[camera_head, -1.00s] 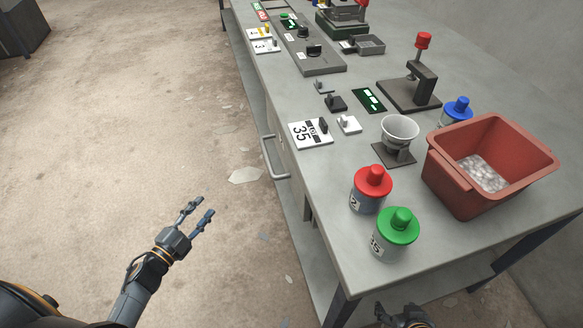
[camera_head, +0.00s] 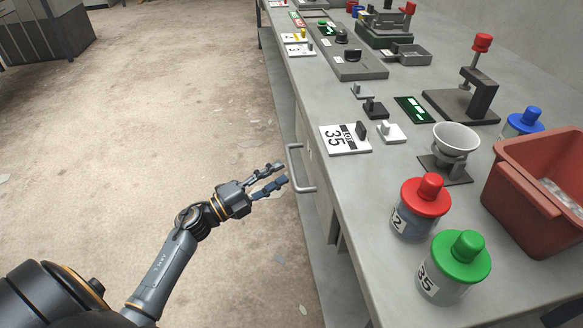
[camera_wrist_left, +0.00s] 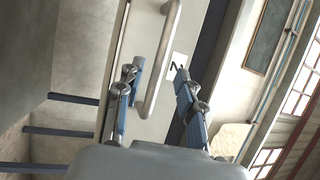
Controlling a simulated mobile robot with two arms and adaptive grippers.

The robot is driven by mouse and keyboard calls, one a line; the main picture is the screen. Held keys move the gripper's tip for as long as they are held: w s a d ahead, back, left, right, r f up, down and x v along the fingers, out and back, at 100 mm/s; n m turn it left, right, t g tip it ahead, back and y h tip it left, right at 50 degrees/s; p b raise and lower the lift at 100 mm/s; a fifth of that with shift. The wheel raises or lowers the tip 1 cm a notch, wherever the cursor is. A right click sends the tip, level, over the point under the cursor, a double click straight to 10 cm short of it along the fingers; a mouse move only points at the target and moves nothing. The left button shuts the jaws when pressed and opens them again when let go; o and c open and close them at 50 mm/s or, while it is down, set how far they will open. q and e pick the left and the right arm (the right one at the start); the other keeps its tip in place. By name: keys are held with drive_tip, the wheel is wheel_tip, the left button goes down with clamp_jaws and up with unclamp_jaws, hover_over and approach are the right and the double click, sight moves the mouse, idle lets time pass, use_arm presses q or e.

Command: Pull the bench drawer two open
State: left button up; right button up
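The bench drawer has a grey bar handle (camera_head: 296,168) on the bench's left side in the head view. In the left wrist view the gripper (camera_wrist_left: 160,75) shows both fingers spread, with nothing held. Whether a finger touches the handle I cannot tell. My right gripper is not in view.
The bench top (camera_head: 365,195) holds a red jar (camera_head: 421,210), a green jar (camera_head: 453,265), a red bin (camera_head: 545,190), a white bowl on a stand (camera_head: 455,138) and a card marked 35 (camera_head: 344,139).

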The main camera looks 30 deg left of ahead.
sight(291, 164)
use_arm(q)
drive_tip(key=x, duration=0.5)
drive_tip(key=shift+s, duration=0.1)
clamp_jaws()
